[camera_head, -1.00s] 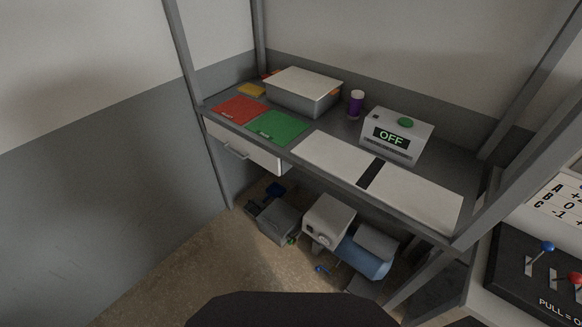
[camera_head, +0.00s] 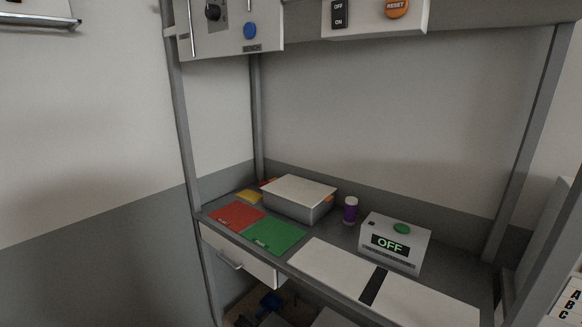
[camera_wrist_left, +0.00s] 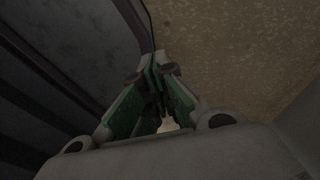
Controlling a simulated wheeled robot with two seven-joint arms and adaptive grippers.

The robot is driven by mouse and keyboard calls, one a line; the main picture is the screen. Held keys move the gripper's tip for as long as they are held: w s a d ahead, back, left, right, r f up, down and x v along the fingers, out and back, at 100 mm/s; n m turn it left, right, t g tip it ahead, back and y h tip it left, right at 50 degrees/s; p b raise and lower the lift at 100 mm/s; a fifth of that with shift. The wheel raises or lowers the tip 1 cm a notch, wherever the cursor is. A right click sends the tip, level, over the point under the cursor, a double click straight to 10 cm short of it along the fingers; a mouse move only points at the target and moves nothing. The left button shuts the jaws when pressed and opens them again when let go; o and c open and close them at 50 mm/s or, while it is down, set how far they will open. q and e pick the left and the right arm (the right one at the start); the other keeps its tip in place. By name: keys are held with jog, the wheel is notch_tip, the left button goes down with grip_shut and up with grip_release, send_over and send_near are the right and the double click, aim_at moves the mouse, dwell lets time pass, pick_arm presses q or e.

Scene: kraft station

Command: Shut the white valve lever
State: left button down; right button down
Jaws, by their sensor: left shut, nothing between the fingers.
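I cannot make out a white valve lever in either current view. My left gripper (camera_wrist_left: 158,75) shows in the left wrist view, its green-sided fingers closed together with nothing between them. It points at a speckled brown floor, beside a dark ribbed surface on the left. Neither of my grippers shows in the head view.
The workbench holds a grey box with a white lid (camera_head: 300,187), red (camera_head: 238,215) and green (camera_head: 274,235) mats, a purple-and-white container (camera_head: 350,211), and an "OFF" display unit (camera_head: 394,243). A control panel (camera_head: 232,25) and RESET box (camera_head: 376,18) hang above. Frame posts flank it.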

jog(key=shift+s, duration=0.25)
